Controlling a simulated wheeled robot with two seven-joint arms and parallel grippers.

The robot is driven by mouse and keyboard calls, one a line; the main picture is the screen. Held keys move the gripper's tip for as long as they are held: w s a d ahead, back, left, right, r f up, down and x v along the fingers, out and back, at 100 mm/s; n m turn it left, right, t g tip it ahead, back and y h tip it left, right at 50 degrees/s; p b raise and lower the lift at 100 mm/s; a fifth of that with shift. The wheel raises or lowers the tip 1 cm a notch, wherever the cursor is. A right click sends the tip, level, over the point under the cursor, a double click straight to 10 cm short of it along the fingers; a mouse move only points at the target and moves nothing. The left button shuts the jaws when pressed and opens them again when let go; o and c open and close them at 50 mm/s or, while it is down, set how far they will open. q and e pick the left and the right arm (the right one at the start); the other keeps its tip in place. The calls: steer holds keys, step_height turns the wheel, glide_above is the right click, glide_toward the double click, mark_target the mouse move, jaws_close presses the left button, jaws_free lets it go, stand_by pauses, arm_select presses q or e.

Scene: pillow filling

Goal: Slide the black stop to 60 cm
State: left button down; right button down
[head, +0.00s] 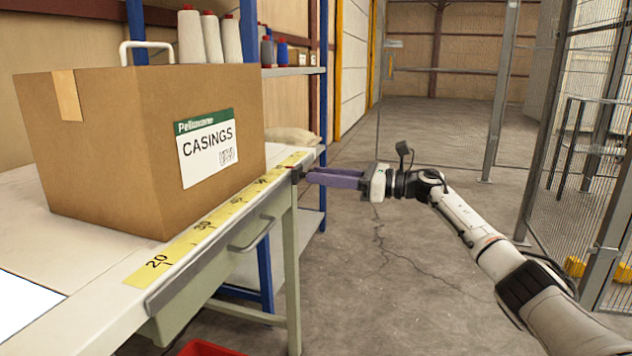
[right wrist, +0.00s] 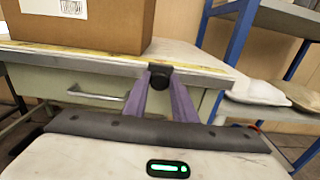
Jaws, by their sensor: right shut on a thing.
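The black stop (right wrist: 160,70) sits on the rail along the table's front edge, between the purple fingertips of my right gripper (right wrist: 160,84). In the head view the right gripper (head: 304,174) reaches in from the right, shut on the stop at the far part of the rail. A yellow scale (head: 182,244) with black numbers runs along the table edge; 20 and 30 can be read. The number beside the stop is too small to read. My left gripper is not in view.
A cardboard box (head: 110,150) labelled CASINGS stands on the table (head: 85,262) just behind the scale. A drawer handle (head: 252,236) juts out below the rail. A blue shelf rack (head: 296,71) stands beyond the table. The floor to the right is clear up to a mesh fence.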

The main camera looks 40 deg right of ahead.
steer(key=c, duration=1.5)
jaws_free()
steer(key=shift+o, duration=0.2)
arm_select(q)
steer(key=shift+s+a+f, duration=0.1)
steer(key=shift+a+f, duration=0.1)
arm_select(e)
steer(key=v, duration=1)
steer(key=shift+s, duration=0.15)
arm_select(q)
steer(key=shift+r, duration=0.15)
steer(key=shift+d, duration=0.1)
